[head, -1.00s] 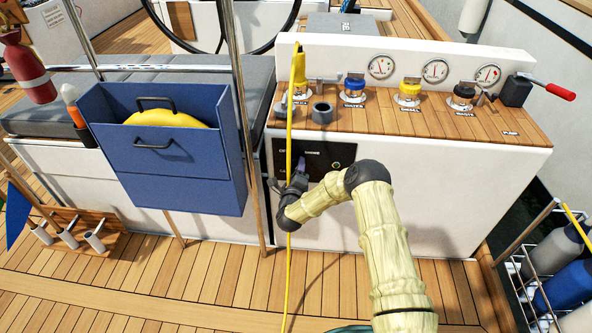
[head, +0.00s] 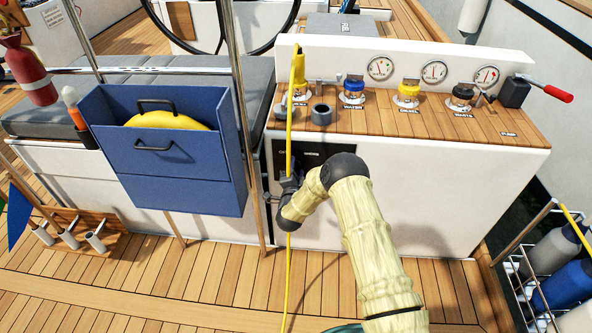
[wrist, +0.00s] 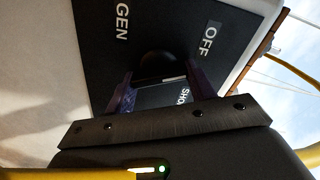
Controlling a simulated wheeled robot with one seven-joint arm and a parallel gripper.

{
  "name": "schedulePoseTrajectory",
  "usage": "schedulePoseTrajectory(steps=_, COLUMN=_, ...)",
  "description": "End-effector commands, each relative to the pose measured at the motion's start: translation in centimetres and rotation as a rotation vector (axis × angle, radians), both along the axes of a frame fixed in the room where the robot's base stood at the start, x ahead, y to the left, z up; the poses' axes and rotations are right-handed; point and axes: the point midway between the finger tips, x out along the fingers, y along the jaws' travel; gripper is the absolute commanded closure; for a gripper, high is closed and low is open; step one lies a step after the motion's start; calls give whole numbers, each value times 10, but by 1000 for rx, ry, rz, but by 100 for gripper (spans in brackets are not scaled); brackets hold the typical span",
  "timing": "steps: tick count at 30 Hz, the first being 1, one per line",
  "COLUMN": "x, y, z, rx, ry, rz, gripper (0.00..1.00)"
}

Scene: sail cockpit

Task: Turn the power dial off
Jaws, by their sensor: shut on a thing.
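The black power panel (head: 325,157) is on the white front face of the console, partly hidden by my arm. In the wrist view the panel (wrist: 95,65) shows white labels GEN, OFF and a partly covered one starting "SHO". The dark round power dial (wrist: 157,63) sits among the labels. My gripper (wrist: 162,80) has its purple fingers on either side of the dial and is shut on it. I cannot tell clearly which label the dial points to. In the head view my gripper (head: 288,187) is at the panel's left part, and the dial is hidden.
A yellow hose (head: 290,130) hangs in front of the console, close by my gripper. A metal post (head: 247,140) and a blue box (head: 170,165) with a yellow coil stand to the left. Several capped fittings and gauges line the console top (head: 440,122). A bottle rack (head: 535,275) is at right.

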Motion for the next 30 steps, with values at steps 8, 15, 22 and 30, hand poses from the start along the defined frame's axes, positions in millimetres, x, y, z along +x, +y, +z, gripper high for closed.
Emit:
schedulePoseTrajectory(steps=8, x=-1, y=1, z=0, rx=-216, ry=11, rz=3, gripper=68)
schedulePoseTrajectory(steps=15, x=-1, y=1, z=-1, rx=-320, ry=16, rz=1, gripper=68)
schedulePoseTrajectory(steps=22, x=-1, y=1, z=-1, rx=-349, ry=17, rz=2, gripper=68)
schedulePoseTrajectory(steps=30, x=-1, y=1, z=-1, rx=-348, ry=19, rz=2, gripper=68)
